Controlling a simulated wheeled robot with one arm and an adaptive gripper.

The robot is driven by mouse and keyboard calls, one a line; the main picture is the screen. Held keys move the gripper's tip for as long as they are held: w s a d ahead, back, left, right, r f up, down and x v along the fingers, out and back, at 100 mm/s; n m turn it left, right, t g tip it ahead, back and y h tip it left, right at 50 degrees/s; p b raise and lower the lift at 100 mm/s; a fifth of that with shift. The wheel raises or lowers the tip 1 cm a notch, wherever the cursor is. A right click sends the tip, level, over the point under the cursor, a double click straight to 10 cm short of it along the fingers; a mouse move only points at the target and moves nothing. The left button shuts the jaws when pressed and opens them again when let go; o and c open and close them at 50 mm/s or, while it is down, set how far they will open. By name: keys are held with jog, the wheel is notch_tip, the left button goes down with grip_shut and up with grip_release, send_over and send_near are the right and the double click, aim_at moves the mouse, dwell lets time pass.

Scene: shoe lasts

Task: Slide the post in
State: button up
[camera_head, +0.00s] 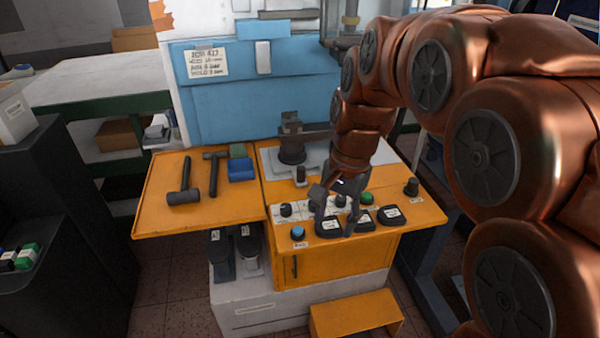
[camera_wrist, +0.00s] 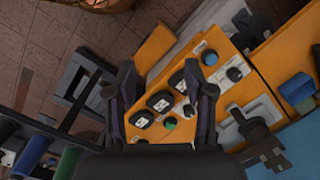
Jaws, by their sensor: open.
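A dark upright post (camera_head: 291,145) stands on a pale grey plate (camera_head: 268,161) at the back of the orange machine top, with a dark arm running right from it. A dark fixture in the same area shows in the wrist view (camera_wrist: 252,128). I cannot tell whether the post is seated or which part slides. A short black knob (camera_head: 300,175) stands in front of it. My gripper (camera_head: 334,207) is open and empty, pointing down over the control panel, right of and nearer than the post. In the wrist view its two fingers (camera_wrist: 168,80) frame the panel, touching nothing that I can see.
The panel has a blue button (camera_head: 298,232), a green button (camera_head: 367,198), black knobs and several gauges (camera_head: 328,227). Two hammers (camera_head: 184,185) and a blue box (camera_head: 241,170) lie on the left orange shelf. A blue machine wall (camera_head: 255,105) rises behind. An orange step (camera_head: 355,313) stands below.

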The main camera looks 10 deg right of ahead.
jog(key=w+f+m+t+y+b, duration=0.15)
jog(key=w+m, duration=0.45)
jog(key=w, duration=0.9)
jog(key=m+t+b, duration=0.1)
jog(key=m+b, duration=0.3)
jog(key=m, duration=0.5)
send_over(301, 167)
jog(key=s+d, duration=0.1)
jog(key=d, duration=0.1)
notch_tip(301, 167, down, 5)
jog(key=shift+y, duration=0.45)
jog(key=p+x, duration=0.1)
jog(key=x, duration=0.6)
jog(key=shift+s+d+f, duration=0.1)
jog(key=shift+f, duration=0.1)
grip_shut()
